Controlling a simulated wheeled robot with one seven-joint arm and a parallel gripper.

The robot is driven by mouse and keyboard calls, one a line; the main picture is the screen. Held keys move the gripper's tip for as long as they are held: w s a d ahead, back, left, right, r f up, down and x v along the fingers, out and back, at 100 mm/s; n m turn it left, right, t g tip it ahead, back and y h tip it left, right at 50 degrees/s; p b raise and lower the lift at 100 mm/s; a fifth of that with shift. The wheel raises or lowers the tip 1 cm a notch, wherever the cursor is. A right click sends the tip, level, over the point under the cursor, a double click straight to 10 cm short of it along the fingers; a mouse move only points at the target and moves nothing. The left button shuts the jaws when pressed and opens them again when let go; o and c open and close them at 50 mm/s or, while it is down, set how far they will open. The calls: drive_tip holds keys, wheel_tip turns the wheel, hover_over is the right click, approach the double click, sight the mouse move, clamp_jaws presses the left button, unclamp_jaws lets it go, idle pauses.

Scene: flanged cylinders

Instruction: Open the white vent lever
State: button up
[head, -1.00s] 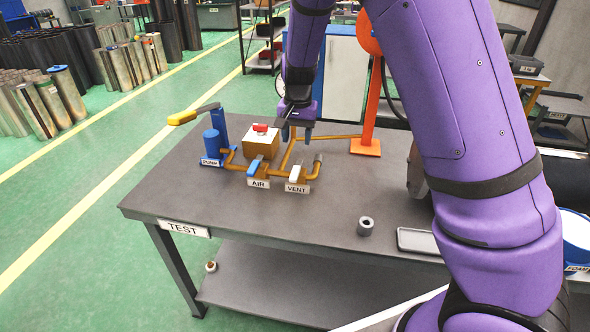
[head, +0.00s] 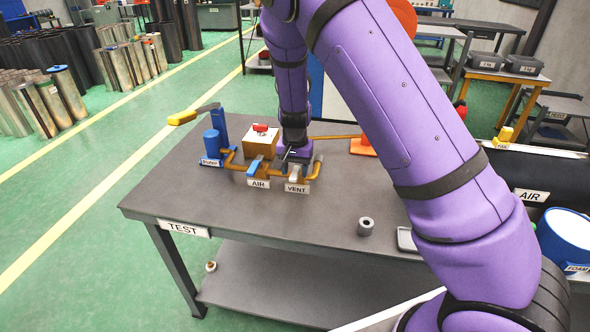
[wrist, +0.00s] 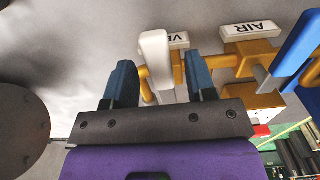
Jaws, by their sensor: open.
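The white vent lever (wrist: 155,58) stands between the two blue-grey fingers of my open gripper (wrist: 160,82) in the wrist view. A gap shows on each side of the lever, and I cannot tell whether either finger touches it. In the head view the lever (head: 295,173) shows above the VENT label (head: 297,188), on the brass pipework at the table's right-hand valve. My gripper (head: 292,158) is low over that valve, its fingertips partly hidden by the lever and pipes.
The blue AIR lever (head: 255,167) is just left of the vent valve. A grey ring (head: 366,226) lies toward the front. The left tabletop is clear.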

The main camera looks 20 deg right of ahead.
drive_tip(key=shift+f, duration=0.1)
drive_tip(key=shift+c, duration=0.5)
clamp_jaws()
drive_tip(key=shift+d, duration=0.15)
drive_tip(key=w+d+n, duration=0.2)
drive_tip(key=d+n, duration=0.6)
drive_tip(key=n, duration=1)
drive_tip(key=shift+w, duration=0.15)
idle(0.3)
